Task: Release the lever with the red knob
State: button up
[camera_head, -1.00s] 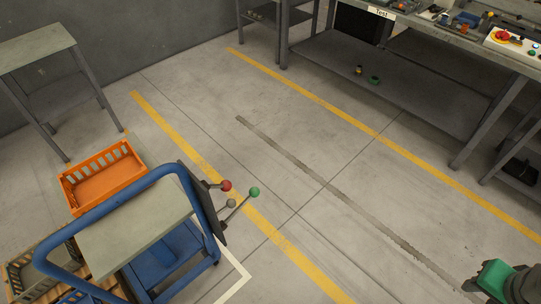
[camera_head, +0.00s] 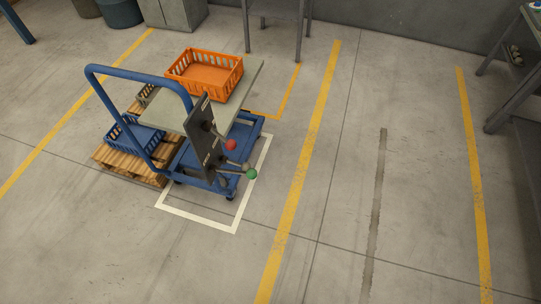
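The lever with the red knob (camera_head: 231,145) sticks out to the right from a dark upright panel (camera_head: 203,132) on the blue cart. A second lever with a green knob (camera_head: 251,174) sits just below it, angled out to the right. A grey knob (camera_head: 231,172) shows between them, close to the green one. My gripper is not in view, and nothing of mine touches the levers.
The blue cart (camera_head: 139,67) with a curved handle stands inside a white floor outline (camera_head: 196,220). A blue crate and wooden pallet (camera_head: 113,160) are to the left. Floor right of the cart is clear, with yellow lines (camera_head: 297,190).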

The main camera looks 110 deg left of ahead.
aim_at(231, 144)
jog(key=i, duration=0.15)
jog(key=u, duration=4.5)
jog(key=k, duration=0.55)
jog(key=u, duration=0.9)
jog(key=i, duration=1.15)
jog(key=z, duration=0.1)
